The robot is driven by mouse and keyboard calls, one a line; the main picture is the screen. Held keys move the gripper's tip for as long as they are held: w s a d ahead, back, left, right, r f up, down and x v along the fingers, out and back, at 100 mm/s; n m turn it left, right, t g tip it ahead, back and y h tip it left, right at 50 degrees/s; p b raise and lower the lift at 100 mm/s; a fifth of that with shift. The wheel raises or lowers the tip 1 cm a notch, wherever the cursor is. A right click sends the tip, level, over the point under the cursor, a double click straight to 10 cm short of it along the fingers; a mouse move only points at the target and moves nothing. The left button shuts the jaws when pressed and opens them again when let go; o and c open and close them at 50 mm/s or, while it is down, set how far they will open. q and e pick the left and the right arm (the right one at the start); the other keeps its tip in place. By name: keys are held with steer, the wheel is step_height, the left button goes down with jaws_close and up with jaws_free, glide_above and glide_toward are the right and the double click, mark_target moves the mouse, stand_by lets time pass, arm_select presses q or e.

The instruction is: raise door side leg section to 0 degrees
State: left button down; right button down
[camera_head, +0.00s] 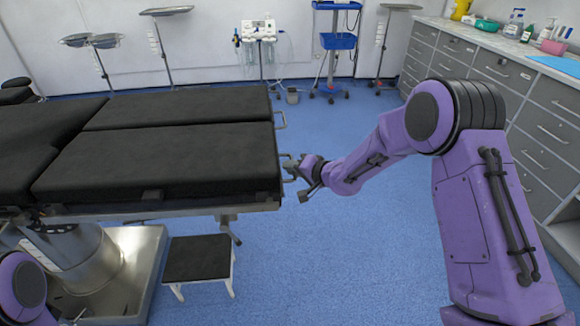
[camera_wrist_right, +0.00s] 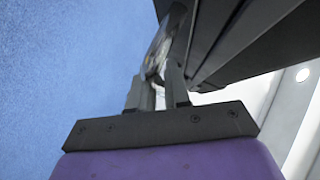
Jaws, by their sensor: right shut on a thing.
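The operating table has two black padded leg sections side by side. The near leg section (camera_head: 165,165) and the far leg section (camera_head: 185,107) both look close to level; I cannot tell an exact angle. My right gripper (camera_head: 293,171) is at the right end of the near section, shut on its metal end handle (camera_head: 287,158). In the right wrist view my right gripper's fingers (camera_wrist_right: 160,94) close around the handle (camera_wrist_right: 154,62), beside the section's dark edge (camera_wrist_right: 235,40). My left gripper is out of view.
The far section's handle (camera_head: 281,120) is free. A black-topped step stool (camera_head: 198,258) stands below the near section, beside the table's metal base (camera_head: 150,275). Grey drawer cabinets (camera_head: 480,62) line the right wall. Blue floor (camera_head: 350,240) is clear beyond the table's end.

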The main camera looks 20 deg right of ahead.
steer(key=shift+r+p, duration=0.35)
steer(key=shift+r, duration=0.6)
steer(key=shift+f, duration=0.1)
steer(key=c, duration=1.2)
jaws_free()
steer(key=shift+f, duration=0.15)
steer(key=v, duration=1)
steer(key=shift+s, duration=0.15)
steer(key=shift+d, duration=0.1)
